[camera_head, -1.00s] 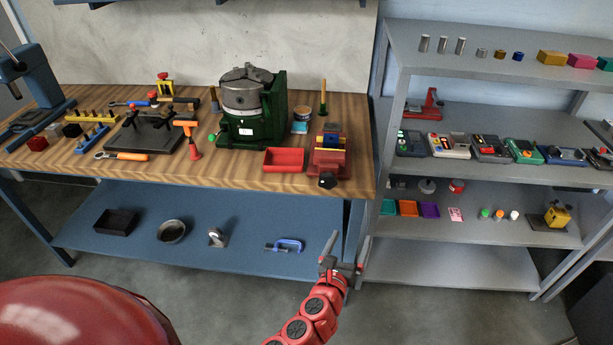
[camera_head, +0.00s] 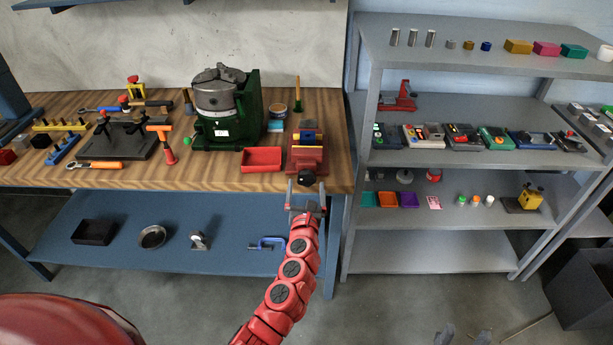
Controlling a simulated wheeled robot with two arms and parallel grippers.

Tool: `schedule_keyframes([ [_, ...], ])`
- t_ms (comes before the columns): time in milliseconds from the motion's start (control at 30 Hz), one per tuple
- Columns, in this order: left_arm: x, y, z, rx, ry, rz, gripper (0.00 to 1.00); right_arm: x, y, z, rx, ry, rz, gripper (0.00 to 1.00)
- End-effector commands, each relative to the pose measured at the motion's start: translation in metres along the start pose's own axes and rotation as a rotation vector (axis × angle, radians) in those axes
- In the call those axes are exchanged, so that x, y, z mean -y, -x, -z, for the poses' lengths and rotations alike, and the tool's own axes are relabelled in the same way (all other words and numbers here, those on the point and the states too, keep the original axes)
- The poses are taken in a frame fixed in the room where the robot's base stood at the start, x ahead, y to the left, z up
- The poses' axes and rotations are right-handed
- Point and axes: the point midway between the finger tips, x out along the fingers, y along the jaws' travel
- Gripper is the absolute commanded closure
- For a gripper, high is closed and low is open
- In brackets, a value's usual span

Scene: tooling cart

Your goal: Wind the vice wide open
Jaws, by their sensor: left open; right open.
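The red vice (camera_head: 307,160) sits at the front right of the wooden bench. A small blue and yellow piece (camera_head: 308,136) shows at its jaws; the exact jaw gap is hard to tell. Its black round handle (camera_head: 306,177) faces me at the bench's front edge. My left gripper (camera_head: 306,190) is open just in front of the handle, its two fingers upright on either side of it in the picture. I cannot tell whether it touches the handle. Grey tips of my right gripper (camera_head: 465,338) show faintly at the bottom edge, open and far from the vice.
A red tray (camera_head: 262,159) lies just left of the vice, with a green machine with a grey chuck (camera_head: 215,98) behind it. A tin (camera_head: 277,110) and an upright wooden-handled tool (camera_head: 298,95) stand behind. A grey shelf unit (camera_head: 430,240) stands close on the right.

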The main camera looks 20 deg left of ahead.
Motion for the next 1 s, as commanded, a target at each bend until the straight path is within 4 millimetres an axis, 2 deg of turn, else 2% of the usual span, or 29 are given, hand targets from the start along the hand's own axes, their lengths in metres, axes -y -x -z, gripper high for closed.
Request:
schedule_keyframes([
  [100, -0.002, -0.022, 0.0, -0.001, 0.002, -0.005, 0.04, 0.0, 0.002, 0.0, 0.0, 0.0, 0.0, 0.5],
  [300, -0.001, -0.043, 0.001, 0.001, 0.001, -0.003, 0.04, 0.0, 0.006, -0.001, 0.0, 0.0, 0.0, 0.5],
  [700, 0.0, -0.051, 0.001, -0.001, 0.0, 0.0, 0.04, 0.0, 0.007, -0.001, 0.0, 0.0, 0.0, 0.5],
  [767, 0.0, -0.05, 0.001, -0.001, 0.0, 0.0, 0.11, 0.0, 0.007, -0.001, 0.0, 0.0, 0.0, 0.5],
  [1000, 0.0, -0.05, 0.001, -0.001, 0.0, 0.0, 0.54, 0.0, 0.007, -0.001, 0.0, 0.0, 0.0, 0.5],
])
